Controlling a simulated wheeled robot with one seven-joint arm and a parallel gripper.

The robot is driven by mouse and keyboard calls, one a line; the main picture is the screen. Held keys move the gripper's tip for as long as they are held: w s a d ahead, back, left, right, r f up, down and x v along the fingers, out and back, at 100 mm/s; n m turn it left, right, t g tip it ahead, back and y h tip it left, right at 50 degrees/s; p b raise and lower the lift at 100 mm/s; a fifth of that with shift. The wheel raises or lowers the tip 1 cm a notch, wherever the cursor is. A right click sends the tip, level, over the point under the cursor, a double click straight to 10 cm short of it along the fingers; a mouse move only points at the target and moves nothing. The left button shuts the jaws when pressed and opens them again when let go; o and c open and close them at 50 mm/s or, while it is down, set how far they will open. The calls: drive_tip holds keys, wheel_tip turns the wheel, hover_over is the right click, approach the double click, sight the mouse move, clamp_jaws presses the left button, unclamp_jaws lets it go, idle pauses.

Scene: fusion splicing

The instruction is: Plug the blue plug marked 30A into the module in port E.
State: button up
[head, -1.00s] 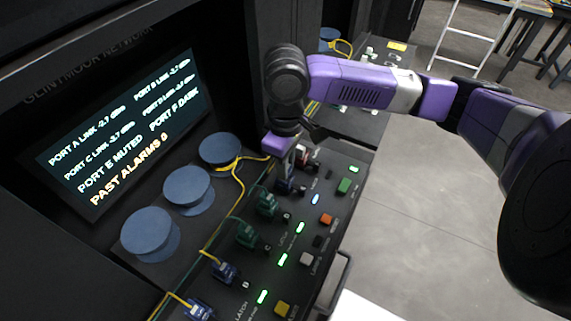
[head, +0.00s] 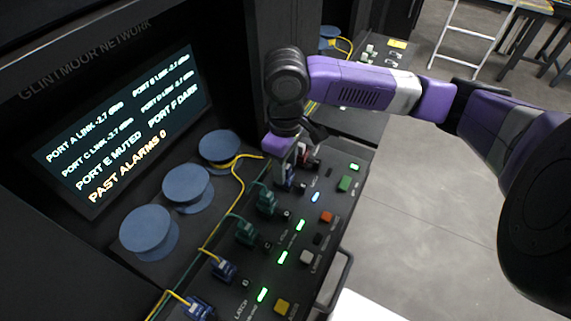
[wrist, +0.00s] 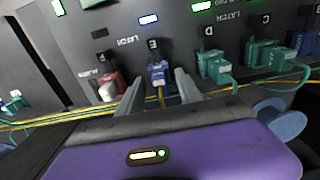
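The blue plug (wrist: 158,74) sits at port E of the module (wrist: 178,30), below the letter E in the wrist view, with a yellow cable running back between my fingers. Its 30A marking cannot be read. My gripper (wrist: 160,88) is open around the plug, one finger on each side with a visible gap. In the head view my gripper (head: 291,168) is low over the far end of the plug row, and partly hides the blue plug (head: 289,185). How fully the plug is seated cannot be told.
A red plug (wrist: 112,86) is beside port E, and green plugs (wrist: 214,66) are on its other side. Other blue plugs (head: 224,269) sit nearer. Blue spools (head: 187,183) line the back. The screen (head: 125,125) reads port E muted, port F dark. A blue light (wrist: 149,19) glows by E.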

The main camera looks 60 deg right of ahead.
drive_tip(key=shift+r, duration=0.1)
wheel_tip(320, 180, up, 8)
drive_tip(key=shift+f+b, duration=0.2)
drive_tip(key=shift+b, duration=0.1)
drive_tip(key=shift+s, duration=0.15)
idle(0.4)
